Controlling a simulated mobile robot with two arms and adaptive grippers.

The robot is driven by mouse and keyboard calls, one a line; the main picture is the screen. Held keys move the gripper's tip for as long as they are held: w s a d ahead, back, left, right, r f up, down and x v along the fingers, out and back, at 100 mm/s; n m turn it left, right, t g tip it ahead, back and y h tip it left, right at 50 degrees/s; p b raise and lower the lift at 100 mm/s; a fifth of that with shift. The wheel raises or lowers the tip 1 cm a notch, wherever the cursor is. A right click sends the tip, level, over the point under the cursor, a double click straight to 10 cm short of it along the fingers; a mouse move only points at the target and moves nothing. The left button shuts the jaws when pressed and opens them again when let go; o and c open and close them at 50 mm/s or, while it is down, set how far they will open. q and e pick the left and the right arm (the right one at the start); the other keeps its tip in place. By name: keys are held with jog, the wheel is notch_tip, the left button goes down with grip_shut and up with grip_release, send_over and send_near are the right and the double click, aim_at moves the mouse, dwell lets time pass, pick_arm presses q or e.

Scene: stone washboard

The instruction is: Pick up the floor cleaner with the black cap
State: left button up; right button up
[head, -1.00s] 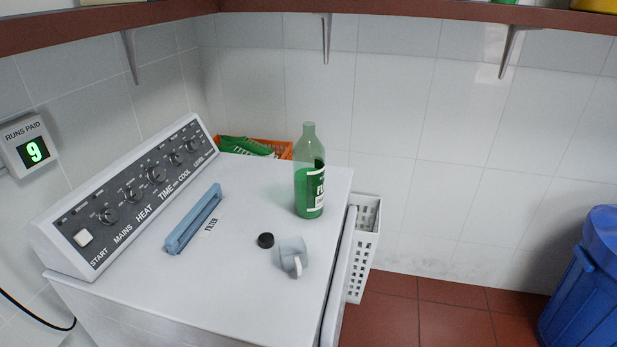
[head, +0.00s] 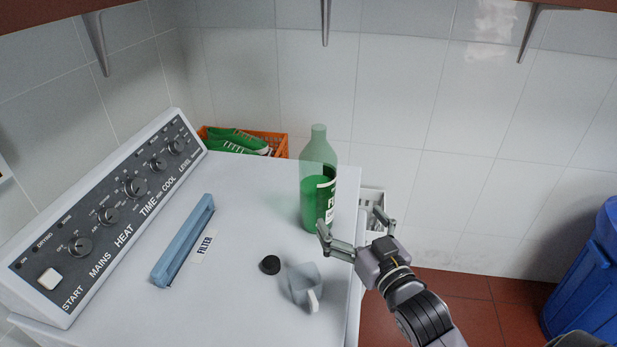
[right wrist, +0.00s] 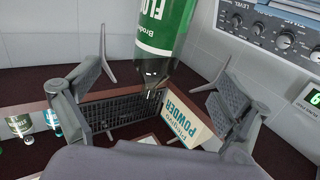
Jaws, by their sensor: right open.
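The floor cleaner (head: 316,190) is a clear green bottle, partly filled, with a white and green label. It stands upright near the right edge of the white machine top (head: 240,280), and its neck shows no cap. A small black cap (head: 269,265) lies on the top nearby. My right gripper (head: 352,222) is open and empty, just right of the bottle's lower part in the head view. In the right wrist view the bottle (right wrist: 163,25) appears upside down, ahead of the spread fingers (right wrist: 150,88). My left gripper is not in view.
A blue filter handle (head: 184,240) lies further left. An orange basket (head: 279,143) with green shoes is behind, a white basket (head: 371,200) beside the machine. A blue bin (head: 590,275) stands right. The wrist view shows a powder box (right wrist: 187,120).

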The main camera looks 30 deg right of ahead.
aim_at(326, 186)
jog(key=w+p, duration=0.1)
jog(key=w, duration=0.1)
jog(key=w+r+p, duration=0.1)
jog(key=w, duration=0.2)
jog(key=shift+w+d, duration=0.15)
jog(key=shift+w, duration=0.2)
jog(key=w, duration=0.1)
jog(key=w+p, duration=0.1)
jog(key=w, duration=0.1)
jog(key=shift+w+d+f, duration=0.1)
jog(key=shift+w+f, duration=0.1)
jog(key=shift+w, duration=0.85)
jog(key=w+p, duration=0.2)
jog(key=w, duration=0.2)
jog(key=shift+w+d, duration=0.1)
jog(key=shift+w, duration=0.05)
jog(key=shift+w+f, duration=0.1)
jog(key=shift+w, duration=0.2)
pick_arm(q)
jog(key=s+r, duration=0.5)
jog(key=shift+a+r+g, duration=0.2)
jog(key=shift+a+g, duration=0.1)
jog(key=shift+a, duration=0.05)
pick_arm(e)
jog(key=shift+s, duration=0.1)
